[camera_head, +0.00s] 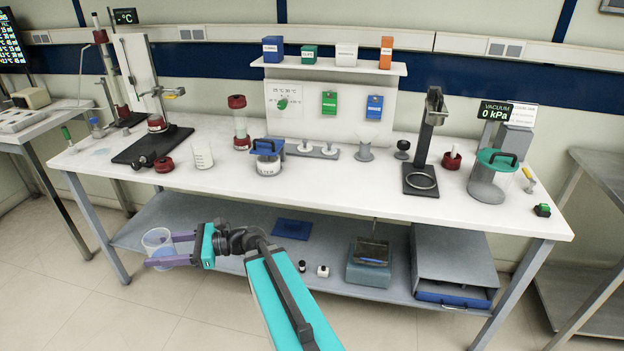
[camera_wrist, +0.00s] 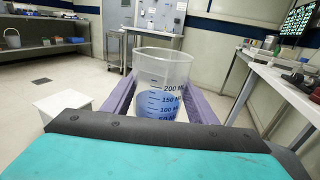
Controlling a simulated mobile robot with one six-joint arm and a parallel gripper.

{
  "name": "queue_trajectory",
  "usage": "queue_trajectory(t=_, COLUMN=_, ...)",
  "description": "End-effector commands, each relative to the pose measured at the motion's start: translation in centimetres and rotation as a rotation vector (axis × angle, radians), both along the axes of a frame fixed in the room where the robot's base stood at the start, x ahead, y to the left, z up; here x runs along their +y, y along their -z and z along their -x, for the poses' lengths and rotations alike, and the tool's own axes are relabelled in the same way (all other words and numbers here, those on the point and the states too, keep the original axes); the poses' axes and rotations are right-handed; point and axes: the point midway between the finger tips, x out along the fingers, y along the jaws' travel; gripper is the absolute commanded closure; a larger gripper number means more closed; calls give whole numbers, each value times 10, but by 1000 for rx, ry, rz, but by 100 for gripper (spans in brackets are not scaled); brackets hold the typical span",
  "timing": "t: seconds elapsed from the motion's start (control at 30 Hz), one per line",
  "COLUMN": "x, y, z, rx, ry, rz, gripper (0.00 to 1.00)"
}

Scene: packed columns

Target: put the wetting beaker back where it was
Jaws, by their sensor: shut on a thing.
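A clear beaker (camera_head: 158,242) with blue liquid in its lower part is held between the two purple fingers of my gripper (camera_head: 172,250). The gripper is shut on it, in front of the bench's left part and below the level of its top. In the wrist view the beaker (camera_wrist: 161,85) stands upright between the fingers, with volume marks up to 200 facing me. Its base is hidden behind the gripper body. Another beaker (camera_head: 203,155), clear with marks, stands on the white bench top (camera_head: 330,185).
The bench's front strip is mostly clear.

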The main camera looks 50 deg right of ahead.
Motion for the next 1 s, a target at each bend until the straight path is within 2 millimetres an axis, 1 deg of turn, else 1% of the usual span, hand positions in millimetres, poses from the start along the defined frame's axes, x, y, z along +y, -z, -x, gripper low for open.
queue_trajectory(t=0.17, x=-8, y=1, z=-2, rx=-1, ry=14, rz=0, gripper=74)
queue_trajectory(t=0.27, x=-21, y=2, z=-4, rx=-3, ry=38, rz=1, gripper=74)
queue_trajectory(t=0.37, x=-42, y=3, z=-7, rx=-3, ry=75, rz=1, gripper=74)
queue_trajectory(t=0.47, x=-68, y=2, z=-10, rx=-3, ry=124, rz=1, gripper=74)
queue_trajectory(t=0.7, x=-142, y=-3, z=-9, rx=-5, ry=262, rz=2, gripper=74)
queue_trajectory(t=0.87, x=-191, y=-8, z=-3, rx=-4, ry=357, rz=1, gripper=74)
queue_trajectory(t=1.0, x=-233, y=-14, z=7, rx=-4, ry=440, rz=2, gripper=74)
